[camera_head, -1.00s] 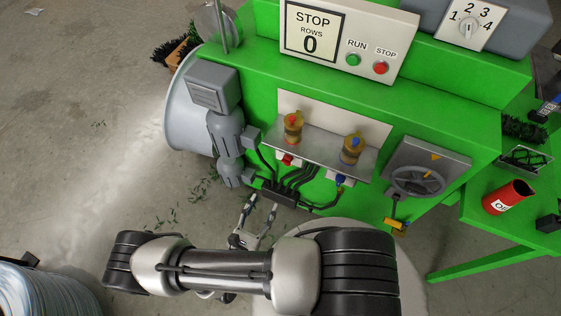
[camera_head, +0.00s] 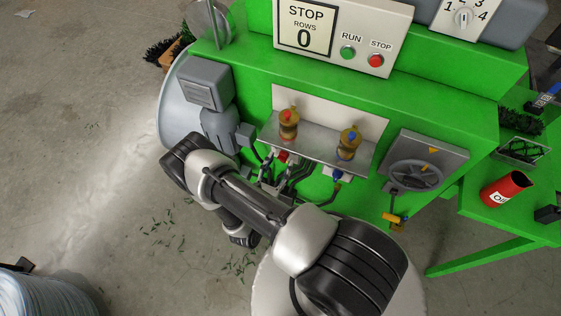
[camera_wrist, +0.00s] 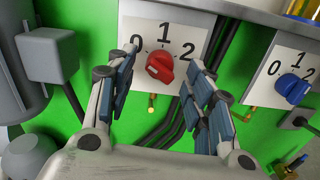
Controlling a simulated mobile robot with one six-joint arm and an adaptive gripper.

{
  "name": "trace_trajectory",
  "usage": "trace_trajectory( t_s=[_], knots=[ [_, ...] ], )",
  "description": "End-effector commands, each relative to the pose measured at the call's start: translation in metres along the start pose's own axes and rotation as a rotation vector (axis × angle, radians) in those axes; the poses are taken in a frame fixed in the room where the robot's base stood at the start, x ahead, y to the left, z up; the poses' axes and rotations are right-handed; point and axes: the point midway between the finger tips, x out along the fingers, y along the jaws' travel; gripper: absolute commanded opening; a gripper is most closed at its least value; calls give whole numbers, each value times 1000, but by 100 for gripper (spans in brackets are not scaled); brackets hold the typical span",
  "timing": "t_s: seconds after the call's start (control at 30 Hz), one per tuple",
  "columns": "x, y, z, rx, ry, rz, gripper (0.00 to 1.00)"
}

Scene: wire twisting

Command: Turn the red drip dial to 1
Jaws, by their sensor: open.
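The red drip dial (camera_wrist: 160,66) is on a white plate (camera_wrist: 190,25) marked 0, 1 and 2, in the upper middle of the wrist view. Its exact setting is hard to read. In the head view the red dial (camera_head: 283,156) is small, below the shelf edge. My gripper (camera_wrist: 158,74) is open, with one finger left of the dial and one right of it. I see no clear contact. In the head view the gripper is largely lost among the dark hoses below the dial.
A grey box (camera_wrist: 47,54) and pipe stand left. Black hoses run below the red dial. A handwheel (camera_head: 415,176) is farther right on the green machine (camera_head: 440,105).

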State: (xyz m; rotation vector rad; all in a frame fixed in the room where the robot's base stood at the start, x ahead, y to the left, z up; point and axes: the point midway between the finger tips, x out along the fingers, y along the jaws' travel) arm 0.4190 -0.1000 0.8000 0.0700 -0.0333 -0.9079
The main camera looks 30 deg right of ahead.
Motion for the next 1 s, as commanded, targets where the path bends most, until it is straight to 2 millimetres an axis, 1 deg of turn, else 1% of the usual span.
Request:
trace_trajectory(
  t_s=[0.03,0.2,0.5,1.0],
  knots=[
    [6,-1,0,1,-1,-5,48],
    [16,0,0,1,0,-1,48],
    [17,0,0,1,0,1,47],
    [17,0,0,1,0,0,14]
  ],
)
